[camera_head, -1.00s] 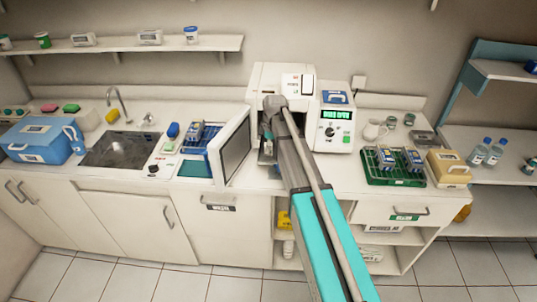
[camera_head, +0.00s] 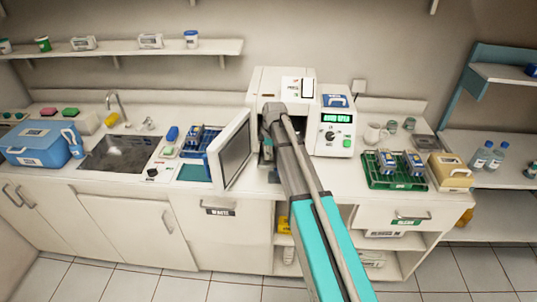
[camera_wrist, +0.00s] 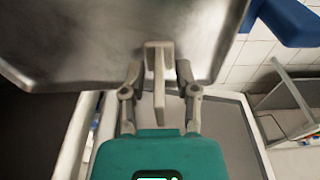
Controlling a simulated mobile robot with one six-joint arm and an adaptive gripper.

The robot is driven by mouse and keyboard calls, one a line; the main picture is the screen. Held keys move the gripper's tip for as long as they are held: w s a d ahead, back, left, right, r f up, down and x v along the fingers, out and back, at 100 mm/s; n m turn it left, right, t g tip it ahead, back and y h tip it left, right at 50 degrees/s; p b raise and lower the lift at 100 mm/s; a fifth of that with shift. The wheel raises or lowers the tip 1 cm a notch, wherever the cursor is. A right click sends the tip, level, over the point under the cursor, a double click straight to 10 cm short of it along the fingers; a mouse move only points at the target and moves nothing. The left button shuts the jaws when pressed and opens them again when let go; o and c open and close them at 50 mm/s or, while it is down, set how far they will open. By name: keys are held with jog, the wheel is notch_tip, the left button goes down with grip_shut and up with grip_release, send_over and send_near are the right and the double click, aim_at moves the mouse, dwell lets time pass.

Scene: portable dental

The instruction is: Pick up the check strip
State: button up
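My gripper (camera_wrist: 159,78) shows in the wrist view with its two grey fingers apart. A pale grey T-shaped piece (camera_wrist: 159,58) lies between them, with a gap on each side; I cannot tell whether it is the check strip. A smooth grey metal surface (camera_wrist: 60,45) spans the top of that view. In the head view my arm reaches to the front opening of the white sterilizer (camera_head: 267,84), whose door (camera_head: 230,152) stands open to the left. My fingers are hidden there behind the arm. I cannot make out a check strip for certain.
A blue rack with packs (camera_head: 196,145) stands left of the open door, beside the sink (camera_head: 118,153). A green rack with blue packs (camera_head: 390,181) and a tan box (camera_head: 450,171) stand on the right. Some counter is free in front of the green rack.

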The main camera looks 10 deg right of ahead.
grip_shut()
jog(key=shift+r, duration=0.15)
notch_tip(320, 180, up, 3)
jog(key=p, duration=0.3)
jog(key=s+r+p, duration=0.9)
jog(key=s+p, duration=0.1)
jog(key=s, duration=0.4)
jog(key=shift+d+r, duration=0.15)
jog(key=shift+r, duration=0.2)
dwell(0.3)
